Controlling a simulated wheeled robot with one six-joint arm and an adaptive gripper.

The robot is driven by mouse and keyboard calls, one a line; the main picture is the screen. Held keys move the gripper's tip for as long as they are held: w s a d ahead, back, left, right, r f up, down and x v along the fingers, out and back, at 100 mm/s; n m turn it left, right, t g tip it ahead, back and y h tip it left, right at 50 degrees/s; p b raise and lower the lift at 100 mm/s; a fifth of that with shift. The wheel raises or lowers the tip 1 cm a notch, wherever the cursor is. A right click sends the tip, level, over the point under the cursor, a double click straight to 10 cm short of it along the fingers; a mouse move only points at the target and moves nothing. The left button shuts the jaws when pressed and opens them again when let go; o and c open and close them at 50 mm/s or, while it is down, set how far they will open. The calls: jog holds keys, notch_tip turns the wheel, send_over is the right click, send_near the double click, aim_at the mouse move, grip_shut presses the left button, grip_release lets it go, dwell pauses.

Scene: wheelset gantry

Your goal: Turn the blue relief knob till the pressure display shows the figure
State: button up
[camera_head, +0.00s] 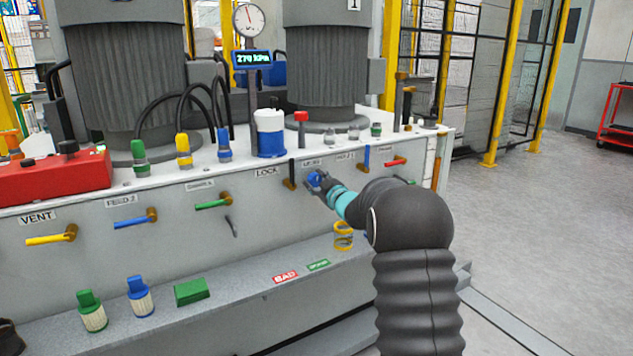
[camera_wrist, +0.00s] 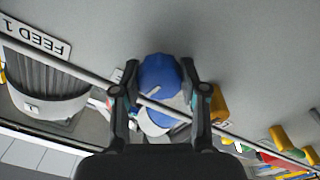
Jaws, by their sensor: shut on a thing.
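The blue relief knob (camera_head: 314,179) is on the front face of the grey bench, below the row of couplings. In the wrist view the knob (camera_wrist: 159,75) sits between my two fingers, with a pale mark across its near side. My gripper (camera_head: 323,184) is shut on the knob, one finger on each side, and hides part of it in the head view. The pressure display (camera_head: 253,58) is a blue box on a post under a round dial gauge (camera_head: 248,20). It seems to read 270 kPa, with small digits.
Several coloured lever valves, such as a yellow one (camera_head: 52,238) and a blue one (camera_head: 134,221), line the same face. A blue and white cylinder (camera_head: 270,134) stands on the bench top. A lower shelf (camera_head: 240,285) holds loose couplings. Open floor (camera_head: 540,230) lies to the right.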

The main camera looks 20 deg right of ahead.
jog(key=shift+r, duration=0.1)
jog(key=o, duration=1.1)
jog(key=shift+o, duration=0.2)
jog(key=v, duration=1.2)
